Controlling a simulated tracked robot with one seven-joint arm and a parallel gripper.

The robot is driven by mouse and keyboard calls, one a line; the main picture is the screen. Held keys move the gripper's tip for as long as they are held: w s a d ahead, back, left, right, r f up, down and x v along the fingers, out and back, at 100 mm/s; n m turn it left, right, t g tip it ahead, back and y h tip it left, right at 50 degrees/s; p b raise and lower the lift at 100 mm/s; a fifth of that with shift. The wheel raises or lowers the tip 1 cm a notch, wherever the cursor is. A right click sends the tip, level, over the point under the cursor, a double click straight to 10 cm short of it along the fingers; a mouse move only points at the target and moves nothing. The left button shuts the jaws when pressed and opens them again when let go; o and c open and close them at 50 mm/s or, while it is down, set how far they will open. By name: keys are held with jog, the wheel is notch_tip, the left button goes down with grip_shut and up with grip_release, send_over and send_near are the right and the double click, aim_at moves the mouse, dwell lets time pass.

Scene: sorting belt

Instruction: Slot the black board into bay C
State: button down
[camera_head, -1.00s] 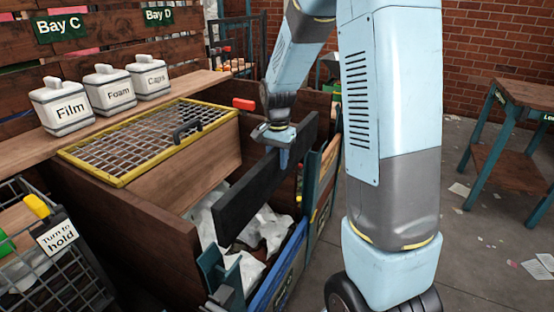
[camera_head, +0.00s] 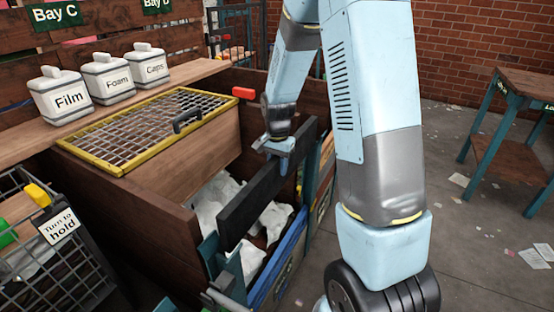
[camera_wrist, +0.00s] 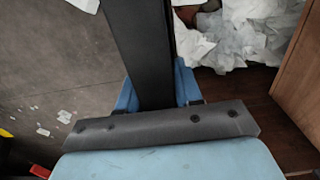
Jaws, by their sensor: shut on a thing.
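The black board (camera_head: 248,208) is a long dark plank held on edge along the open front of the wooden bay. My gripper (camera_head: 279,148) is shut on its upper edge, toward the far end. In the wrist view the board (camera_wrist: 140,45) runs away between the blue fingers (camera_wrist: 157,92). A teal upright (camera_head: 209,257) stands by the board's near end and another (camera_head: 313,160) by its far end. I cannot tell whether the board's ends are inside their channels. The green Bay C sign (camera_head: 53,14) hangs on the slatted wall behind.
White crumpled sheets (camera_head: 215,203) lie inside the bay. A yellow-framed mesh lid (camera_head: 100,164) with a black handle covers its back. Film (camera_head: 61,98), Foam and Caps canisters stand on the shelf. A wire cart (camera_head: 60,275) is at left.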

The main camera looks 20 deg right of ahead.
notch_tip(320, 180, down, 36)
dwell(2.5)
jog(key=shift+f, duration=0.75)
jog(key=c, duration=0.7)
grip_release()
notch_tip(320, 180, up, 14)
jog(key=shift+f, duration=0.15)
dwell(0.6)
